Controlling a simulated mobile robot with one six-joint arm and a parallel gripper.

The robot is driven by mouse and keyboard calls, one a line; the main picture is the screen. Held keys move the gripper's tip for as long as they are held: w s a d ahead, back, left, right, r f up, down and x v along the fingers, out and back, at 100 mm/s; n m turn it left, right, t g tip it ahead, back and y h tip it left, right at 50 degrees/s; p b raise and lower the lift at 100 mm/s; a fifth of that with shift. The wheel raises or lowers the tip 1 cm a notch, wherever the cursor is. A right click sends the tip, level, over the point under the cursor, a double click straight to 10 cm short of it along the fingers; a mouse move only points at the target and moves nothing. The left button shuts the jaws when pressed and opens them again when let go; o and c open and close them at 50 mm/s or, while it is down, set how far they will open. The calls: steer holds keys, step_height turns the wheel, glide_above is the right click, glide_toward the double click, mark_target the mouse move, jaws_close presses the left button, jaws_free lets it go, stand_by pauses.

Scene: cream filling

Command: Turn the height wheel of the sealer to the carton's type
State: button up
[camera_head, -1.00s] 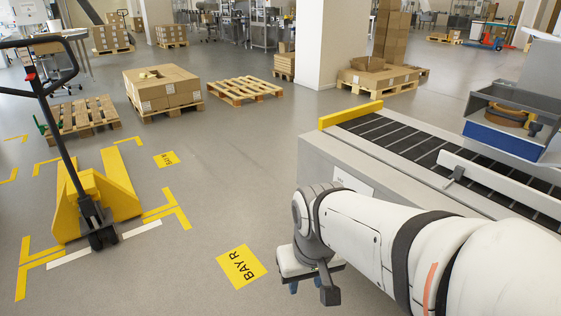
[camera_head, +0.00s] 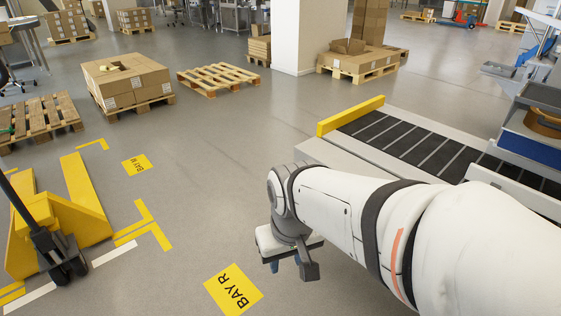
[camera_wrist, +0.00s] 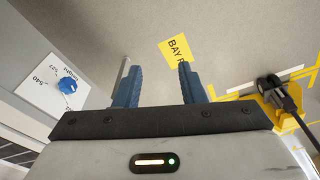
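The sealer (camera_head: 329,153) is the grey machine at the right of the head view, with a dark roller bed. In the wrist view its height wheel (camera_wrist: 68,86) is a small blue knob on a white plate (camera_wrist: 44,80) at the upper left. The plate reads "height", with marks that look like 527 and 540; the wheel's exact setting is too small to tell. My gripper (camera_wrist: 159,84) is open and empty, its blue fingers apart, to the right of the wheel and not touching it. In the head view my gripper (camera_head: 288,264) hangs beside the sealer, over the floor.
A yellow pallet jack (camera_head: 62,235) stands at the left. A yellow "BAY R" floor sign (camera_head: 233,290) lies below my gripper. Pallets with cartons (camera_head: 128,82) and an empty pallet (camera_head: 217,78) are farther back. The floor between is clear.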

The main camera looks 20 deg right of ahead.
steer(key=shift+o, duration=0.5)
steer(key=shift+s+d, duration=0.1)
steer(key=shift+o, duration=0.9)
steer(key=shift+d+f, duration=0.2)
steer(key=o, duration=0.6)
steer(key=d+f+n+g+h, duration=0.4)
steer(key=d+f+g+h, duration=0.1)
steer(key=d, duration=0.6)
steer(key=shift+d+g+h, duration=0.2)
steer(key=shift+g+h, duration=0.2)
steer(key=shift+h, duration=0.1)
steer(key=w+d+f+n+g+h, duration=0.1)
steer(key=w+d+f+n+h, duration=0.15)
steer(key=d+h, duration=0.2)
steer(key=w+d+f+n+h, duration=0.1)
steer(key=w+d+n+h, duration=0.15)
steer(key=d+n, duration=0.2)
steer(key=w+d+f+n+t+h+p, duration=0.1)
steer(key=w+d+f+n+t+h, duration=0.25)
steer(key=w+f+n+t, duration=0.95)
steer(key=shift+n+g, duration=0.6)
steer(key=d, duration=0.2)
steer(key=d+f, duration=0.1)
steer(key=d, duration=0.1)
steer(key=w+d+f, duration=0.1)
steer(key=d, duration=0.2)
steer(key=shift+a, duration=0.1)
steer(key=shift+c, duration=0.4)
